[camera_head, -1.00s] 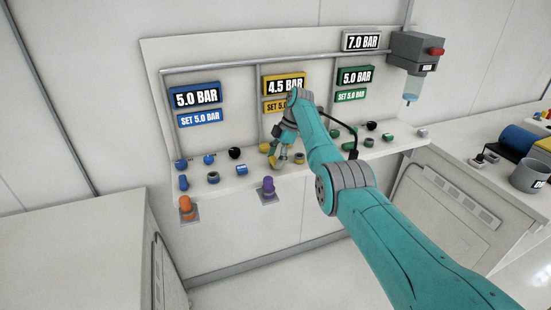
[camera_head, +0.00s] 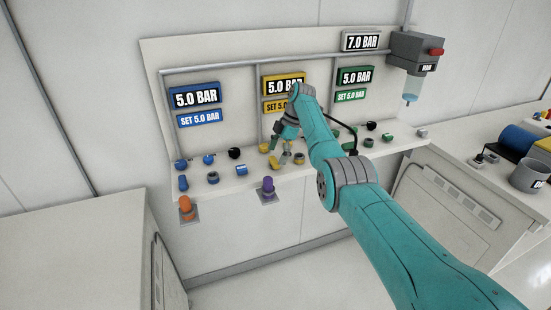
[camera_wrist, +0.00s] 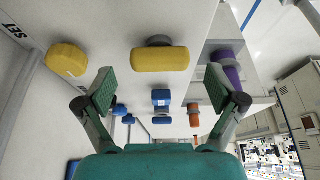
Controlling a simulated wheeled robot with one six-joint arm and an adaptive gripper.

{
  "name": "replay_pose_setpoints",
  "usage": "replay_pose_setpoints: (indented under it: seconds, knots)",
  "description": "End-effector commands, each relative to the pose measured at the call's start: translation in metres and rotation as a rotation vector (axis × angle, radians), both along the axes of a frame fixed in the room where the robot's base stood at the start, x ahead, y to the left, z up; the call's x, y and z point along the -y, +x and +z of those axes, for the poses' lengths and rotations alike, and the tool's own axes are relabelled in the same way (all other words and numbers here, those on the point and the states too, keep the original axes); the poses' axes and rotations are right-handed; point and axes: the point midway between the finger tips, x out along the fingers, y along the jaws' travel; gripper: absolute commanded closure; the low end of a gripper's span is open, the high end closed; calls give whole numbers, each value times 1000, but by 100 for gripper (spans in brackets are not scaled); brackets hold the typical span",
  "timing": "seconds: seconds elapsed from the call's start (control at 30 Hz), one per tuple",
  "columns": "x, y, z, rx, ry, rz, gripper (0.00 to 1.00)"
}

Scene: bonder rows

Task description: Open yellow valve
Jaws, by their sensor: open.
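The yellow display (camera_head: 282,86) reads 5.0 BAR, its right end covered by my arm, above a partly hidden yellow set sign (camera_head: 272,107). In the wrist view a round yellow knob (camera_wrist: 67,60) sits on the panel at the upper left. A yellow bar-shaped handle (camera_wrist: 160,58) on a grey base sits at upper middle. They also show on the shelf in the head view, the knob (camera_head: 264,148) behind and the handle (camera_head: 274,162) in front. My gripper (camera_wrist: 160,90) is open and empty, its fingers spread either side of the handle's line, apart from it.
Blue controls (camera_head: 209,159) stand left on the shelf and green ones (camera_head: 369,142) right. An orange knob (camera_head: 186,207) and a purple knob (camera_head: 268,187) stand out from the shelf's front edge. A grey bottle unit (camera_head: 415,50) hangs at upper right.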

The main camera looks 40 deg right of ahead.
Motion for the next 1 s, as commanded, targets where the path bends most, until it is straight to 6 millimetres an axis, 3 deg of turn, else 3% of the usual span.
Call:
replay_pose_setpoints:
  seconds: [0.43, 0.63, 1.0]
  knots:
    - [32, -8, 78, 0, -1, -1, 6]
    - [37, -10, 92, 0, 0, 0, 6]
    - [38, -11, 95, 0, 0, 0, 6]
